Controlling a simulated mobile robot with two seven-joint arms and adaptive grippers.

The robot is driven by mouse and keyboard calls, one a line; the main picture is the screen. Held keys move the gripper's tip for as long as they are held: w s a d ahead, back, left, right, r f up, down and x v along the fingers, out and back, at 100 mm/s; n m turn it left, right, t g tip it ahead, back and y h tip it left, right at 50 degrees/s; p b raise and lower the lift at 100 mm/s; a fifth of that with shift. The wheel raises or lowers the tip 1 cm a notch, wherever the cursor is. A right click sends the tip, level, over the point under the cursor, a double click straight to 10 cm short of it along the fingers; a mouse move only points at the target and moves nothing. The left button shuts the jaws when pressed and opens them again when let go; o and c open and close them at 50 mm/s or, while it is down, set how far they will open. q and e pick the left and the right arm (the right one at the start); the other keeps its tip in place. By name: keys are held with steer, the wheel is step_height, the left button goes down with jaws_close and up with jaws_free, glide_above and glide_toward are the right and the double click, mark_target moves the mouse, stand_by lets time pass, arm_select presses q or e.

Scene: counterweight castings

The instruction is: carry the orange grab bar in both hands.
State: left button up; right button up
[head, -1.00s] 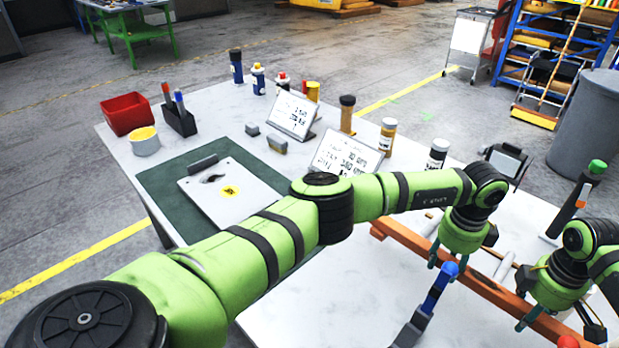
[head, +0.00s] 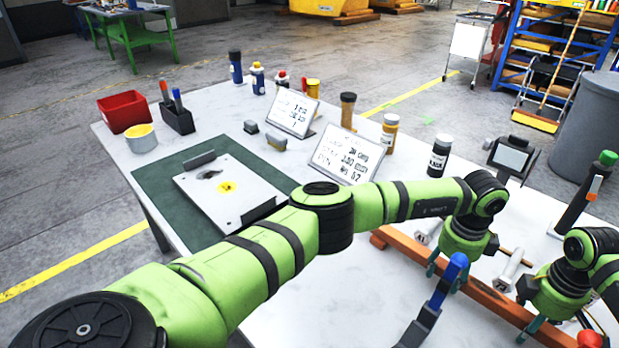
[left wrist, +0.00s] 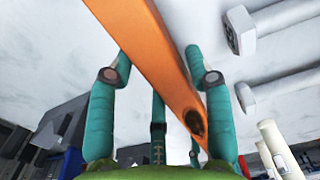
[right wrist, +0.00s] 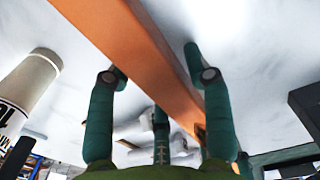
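In the left wrist view, the bar (left wrist: 160,55) passes between the teal fingers. My right gripper (head: 556,322) is around the bar farther right. In the right wrist view, the bar (right wrist: 140,55) again lies between the fingers. Both grippers look shut on it, though the finger contact is partly hidden. The bar's height above the white table is hard to judge.
White fittings (head: 512,270) lie beside the bar. A blue-tipped grey tool (head: 440,290) stands close in front. Signs (head: 347,155), a black bottle (head: 440,157) and a device (head: 511,156) stand behind. A grey bin (head: 588,125) stands right.

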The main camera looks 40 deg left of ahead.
arm_select(q)
steer(key=shift+r, duration=0.15)
arm_select(e)
steer(key=shift+s+r, duration=0.1)
steer(key=shift+r, duration=0.05)
arm_select(q)
step_height(320, 180, up, 12)
arm_select(e)
step_height(320, 180, up, 12)
stand_by(0.8)
arm_select(q)
steer(key=shift+s, duration=0.1)
